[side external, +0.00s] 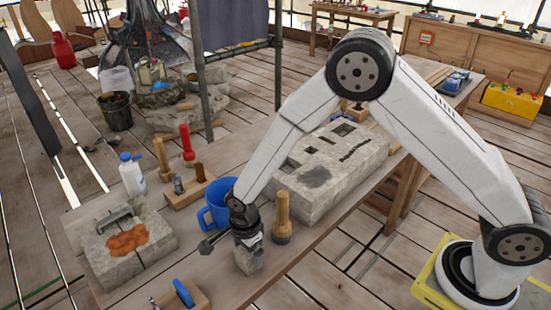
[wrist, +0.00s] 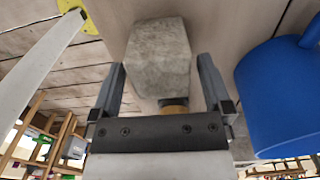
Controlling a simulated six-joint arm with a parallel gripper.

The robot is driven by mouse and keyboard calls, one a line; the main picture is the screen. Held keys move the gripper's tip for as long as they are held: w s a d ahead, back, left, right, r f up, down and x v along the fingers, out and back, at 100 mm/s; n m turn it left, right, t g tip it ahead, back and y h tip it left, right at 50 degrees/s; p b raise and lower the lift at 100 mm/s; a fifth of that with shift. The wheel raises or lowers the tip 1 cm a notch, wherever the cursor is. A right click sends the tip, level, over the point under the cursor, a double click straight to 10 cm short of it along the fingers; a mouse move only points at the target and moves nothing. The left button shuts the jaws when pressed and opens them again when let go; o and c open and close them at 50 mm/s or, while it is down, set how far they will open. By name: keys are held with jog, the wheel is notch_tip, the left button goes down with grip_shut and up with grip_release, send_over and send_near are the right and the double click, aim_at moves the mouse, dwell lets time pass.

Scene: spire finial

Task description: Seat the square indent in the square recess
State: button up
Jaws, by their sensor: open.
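A small grey stone piece (side external: 249,263), which I take to be the part with the square indent, stands on the bench below my gripper (side external: 246,243). In the wrist view the stone piece (wrist: 158,52) lies ahead of and between the two spread fingers of my gripper (wrist: 163,66), with a gap on each side. My gripper is open and holds nothing. A large pale stone block (side external: 340,168) lies on the bench to the right. Its top has several dark openings, including a square one (side external: 343,130); I cannot tell which is the square recess. The stone's underside is hidden.
A blue mug (side external: 217,205) stands close to my gripper, also large at right in the wrist view (wrist: 275,95). A wooden mallet (side external: 282,215) stands between my gripper and the large block. A stone slab with orange material (side external: 128,242) and a white bottle (side external: 132,174) are at left.

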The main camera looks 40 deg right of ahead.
dwell(0.5)
grip_shut()
dwell(0.3)
jog(key=shift+r, duration=0.75)
jog(key=shift+w+r, duration=0.1)
jog(key=shift+r, duration=0.8)
jog(key=s+d+r, duration=0.4)
jog(key=s+r, duration=0.5)
jog(key=s, duration=0.4)
jog(key=shift+s+d+r, duration=0.15)
jog(key=shift+s+r, duration=0.05)
jog(key=shift+r, duration=0.1)
